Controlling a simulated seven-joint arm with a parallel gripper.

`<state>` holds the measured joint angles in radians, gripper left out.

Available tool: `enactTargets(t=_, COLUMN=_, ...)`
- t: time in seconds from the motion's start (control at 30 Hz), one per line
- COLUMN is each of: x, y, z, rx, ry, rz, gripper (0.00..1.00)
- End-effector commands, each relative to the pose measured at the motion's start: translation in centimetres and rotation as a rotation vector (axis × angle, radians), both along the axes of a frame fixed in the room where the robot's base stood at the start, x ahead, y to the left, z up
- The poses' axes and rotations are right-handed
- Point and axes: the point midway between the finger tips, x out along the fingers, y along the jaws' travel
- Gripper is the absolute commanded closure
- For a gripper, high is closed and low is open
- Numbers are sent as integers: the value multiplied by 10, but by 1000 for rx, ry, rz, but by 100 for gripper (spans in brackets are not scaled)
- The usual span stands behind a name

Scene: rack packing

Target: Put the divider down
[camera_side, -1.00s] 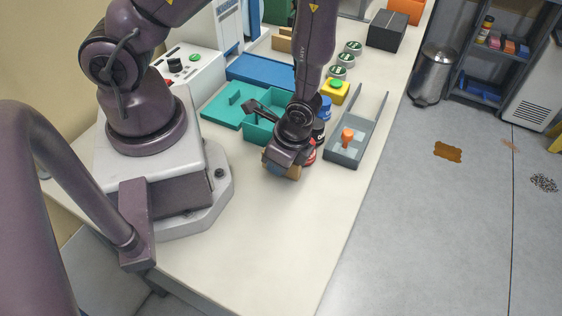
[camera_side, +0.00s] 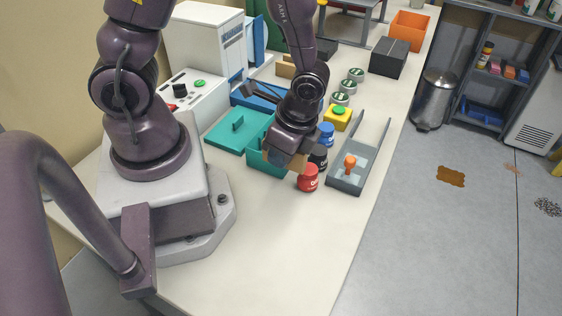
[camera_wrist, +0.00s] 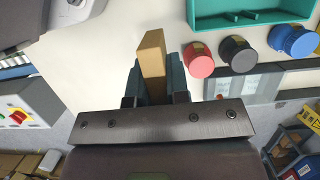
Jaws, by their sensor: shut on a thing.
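The divider, a flat tan piece (camera_wrist: 152,65), is held between the two dark fingers of my gripper (camera_wrist: 154,88) in the wrist view. It points away from the palm, with pale table around it in that view. In the side view my gripper (camera_side: 284,157) is above the table, in front of the teal bin (camera_side: 262,148) and left of the red jar. There the divider is mostly hidden by the fingers. In the wrist view the teal bin (camera_wrist: 197,14) is at upper right, apart from the divider.
A red jar (camera_side: 308,179), a black jar (camera_side: 319,157) and a blue jar (camera_side: 326,134) stand in a row. Right of them is a grey tray (camera_side: 345,184) with an orange-topped item. A teal panel (camera_side: 228,130) lies left. The front table is clear.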

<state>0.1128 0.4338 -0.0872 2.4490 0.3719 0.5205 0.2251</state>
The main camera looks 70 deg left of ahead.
Motion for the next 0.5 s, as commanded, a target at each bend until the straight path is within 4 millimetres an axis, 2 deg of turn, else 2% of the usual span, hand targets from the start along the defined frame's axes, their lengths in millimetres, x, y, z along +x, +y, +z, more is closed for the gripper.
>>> enactTargets(t=0.1, x=1, y=17, z=3, rx=1, ry=-1, rz=78, gripper=100)
enactTargets(t=0.17, x=-1, y=29, z=3, rx=1, ry=-1, rz=203, gripper=100)
enactTargets(t=0.37, x=-6, y=56, z=2, rx=1, ry=1, rz=798, gripper=100)
enactTargets(t=0.5, x=-3, y=72, z=2, rx=1, ry=-1, rz=1313, gripper=100)
